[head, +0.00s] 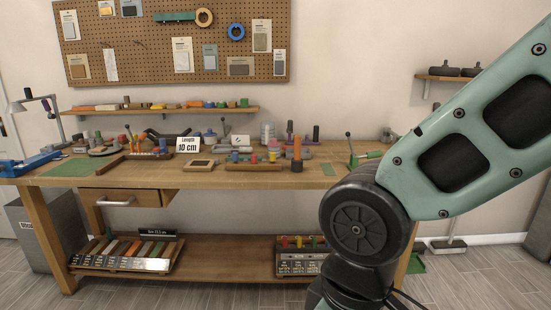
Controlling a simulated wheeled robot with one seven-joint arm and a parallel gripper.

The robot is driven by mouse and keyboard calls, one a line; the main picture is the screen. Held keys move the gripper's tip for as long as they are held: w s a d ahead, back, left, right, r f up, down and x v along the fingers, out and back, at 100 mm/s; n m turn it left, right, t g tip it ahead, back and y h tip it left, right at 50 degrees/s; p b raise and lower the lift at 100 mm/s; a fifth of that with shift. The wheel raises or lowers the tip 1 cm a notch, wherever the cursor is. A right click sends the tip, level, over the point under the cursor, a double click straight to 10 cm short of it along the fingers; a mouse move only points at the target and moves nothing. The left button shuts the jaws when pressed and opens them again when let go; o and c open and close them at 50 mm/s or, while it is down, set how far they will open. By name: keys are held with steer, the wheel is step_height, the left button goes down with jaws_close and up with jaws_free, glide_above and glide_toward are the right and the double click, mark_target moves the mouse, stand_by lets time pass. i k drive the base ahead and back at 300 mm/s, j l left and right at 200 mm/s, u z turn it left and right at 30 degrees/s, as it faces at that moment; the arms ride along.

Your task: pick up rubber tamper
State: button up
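I cannot tell for sure which thing is the rubber tamper. A likely match is a small upright piece (297,153) with an orange upper part and a dark, wider lower end, near the front edge of the wooden workbench (230,181), right of centre in the head view. Other small tools stand close behind it and to its left. My arm fills the right side of the view and hides the bench's right front corner. My gripper is out of the picture.
A "10 cm" sign (188,145), a shallow wooden tray (199,164) and many small tools crowd the benchtop. A green mat (73,168) lies at the left. A drawer (125,197) and a lower shelf with racks sit below. Floor in front is clear.

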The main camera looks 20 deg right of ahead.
mark_target(296, 162)
steer(key=i+u, duration=0.1)
steer(key=i, duration=0.35)
steer(key=i+l+u, duration=0.15)
steer(key=i, duration=0.3)
steer(key=i+l+u, duration=0.1)
steer(key=i, duration=0.35)
